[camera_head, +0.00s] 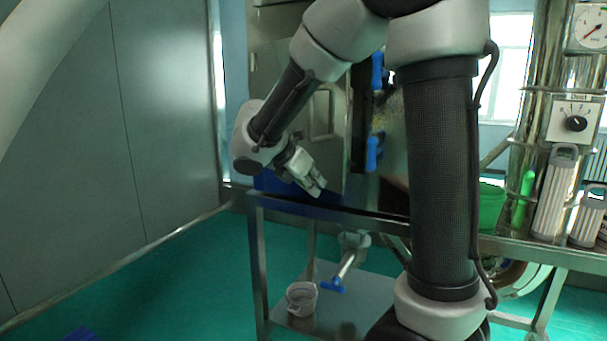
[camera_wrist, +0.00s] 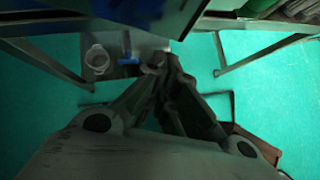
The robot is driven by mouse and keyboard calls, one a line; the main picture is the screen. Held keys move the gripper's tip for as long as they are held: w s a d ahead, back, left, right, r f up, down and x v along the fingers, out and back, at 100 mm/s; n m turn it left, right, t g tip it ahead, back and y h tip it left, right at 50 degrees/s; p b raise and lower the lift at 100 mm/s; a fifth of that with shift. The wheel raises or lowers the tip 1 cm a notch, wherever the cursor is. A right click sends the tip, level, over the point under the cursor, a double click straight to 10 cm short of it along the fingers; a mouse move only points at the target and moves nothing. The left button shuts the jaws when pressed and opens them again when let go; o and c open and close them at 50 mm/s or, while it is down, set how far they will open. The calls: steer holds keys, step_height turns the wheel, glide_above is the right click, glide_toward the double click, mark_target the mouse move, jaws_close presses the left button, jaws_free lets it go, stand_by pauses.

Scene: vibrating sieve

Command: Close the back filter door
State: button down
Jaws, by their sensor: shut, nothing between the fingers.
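A steel door panel (camera_head: 335,135) with a rectangular recess stands upright on the metal stand, behind my gripper. Blue latches (camera_head: 373,152) sit along the dark edge to its right, beside an opening partly hidden by my arm. I cannot tell for sure that this panel is the back filter door. My gripper (camera_head: 316,189) is shut and empty, pointing down and right in front of the panel's lower part. Contact with the panel is unclear. In the wrist view my gripper (camera_wrist: 170,62) points toward the stand, and a dark blurred surface fills the top.
The metal stand (camera_head: 257,270) has a lower shelf with a white cup (camera_head: 301,298) and a blue-handled valve (camera_head: 333,286).

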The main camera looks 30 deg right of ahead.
steer(key=shift+w+d+f, duration=0.1)
steer(key=shift+w+d, duration=0.1)
steer(key=shift+d, duration=0.5)
steer(key=shift+w+d, duration=0.2)
steer(key=shift+d, duration=0.45)
steer(key=shift+w+d+f, duration=0.1)
steer(key=shift+w+d, duration=0.1)
steer(key=shift+d, duration=0.5)
steer(key=shift+d, duration=0.1)
steer(key=shift+w+d, duration=0.1)
steer(key=shift+d, duration=0.25)
steer(key=w+d+n+t, duration=0.1)
steer(key=w+d, duration=0.1)
steer(key=d, duration=0.4)
steer(key=w+d+n+t+y, duration=0.1)
steer(key=w+d+n, duration=0.1)
steer(key=d, duration=0.5)
steer(key=shift+w+r, duration=0.25)
steer(key=shift+w, duration=0.55)
steer(key=shift+d, duration=0.2)
steer(key=shift+a, duration=0.1)
